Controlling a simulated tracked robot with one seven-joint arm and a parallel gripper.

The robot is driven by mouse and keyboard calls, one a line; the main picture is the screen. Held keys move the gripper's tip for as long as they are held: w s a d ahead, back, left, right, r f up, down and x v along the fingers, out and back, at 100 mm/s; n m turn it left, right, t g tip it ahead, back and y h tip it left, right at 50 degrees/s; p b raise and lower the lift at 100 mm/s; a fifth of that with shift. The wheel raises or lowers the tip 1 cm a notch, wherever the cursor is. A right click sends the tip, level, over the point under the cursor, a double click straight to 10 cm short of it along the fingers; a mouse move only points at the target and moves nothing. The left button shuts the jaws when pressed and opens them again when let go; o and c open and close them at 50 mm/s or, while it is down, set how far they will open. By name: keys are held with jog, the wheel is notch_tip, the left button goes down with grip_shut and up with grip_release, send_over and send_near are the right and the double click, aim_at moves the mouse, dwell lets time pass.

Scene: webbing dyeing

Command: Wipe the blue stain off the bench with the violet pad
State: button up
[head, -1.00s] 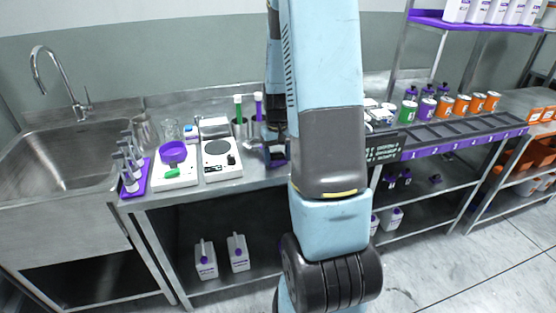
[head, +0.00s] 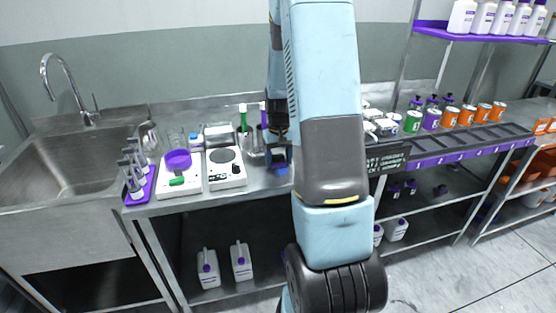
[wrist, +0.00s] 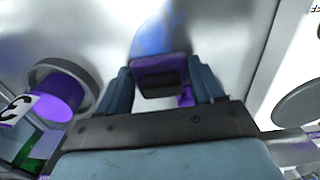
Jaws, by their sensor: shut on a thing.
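My gripper (wrist: 161,88) is shut on the violet pad (wrist: 160,65), which sits between its two fingers with a dark block on its near side. The blue stain (wrist: 153,35) is a smeared streak on the steel bench (wrist: 105,28), just beyond the pad's far edge in the wrist view. The pad overlaps the stain's near end in the picture; I cannot tell whether it touches the bench. In the head view my gripper (head: 277,155) is low over the bench, partly hidden by my arm, with a small blue patch (head: 281,171) just in front of it.
A metal cup with a violet-handled tool (wrist: 65,92) stands close to my gripper.

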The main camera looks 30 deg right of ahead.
aim_at(285, 179)
jog(key=shift+s+a+f, duration=0.1)
jog(key=shift+s+a, duration=0.1)
jog(key=shift+s, duration=0.45)
jog(key=shift+s+a+f, duration=0.1)
jog(key=shift+s+a, duration=0.1)
jog(key=shift+s, duration=0.5)
jog(key=shift+s+a, duration=0.2)
jog(key=shift+s, duration=0.45)
jog(key=shift+s+a+r, duration=0.1)
jog(key=shift+s+a, duration=0.15)
jog(key=shift+s, duration=0.6)
jog(key=shift+s+a, duration=0.2)
jog(key=shift+s, duration=0.6)
jog(key=shift+r, duration=0.1)
jog(key=shift+w+r, duration=0.1)
jog(key=shift+r, duration=2.85)
jog(key=shift+r, duration=0.15)
notch_tip(285, 179, up, 3)
jog(key=shift+f, duration=0.15)
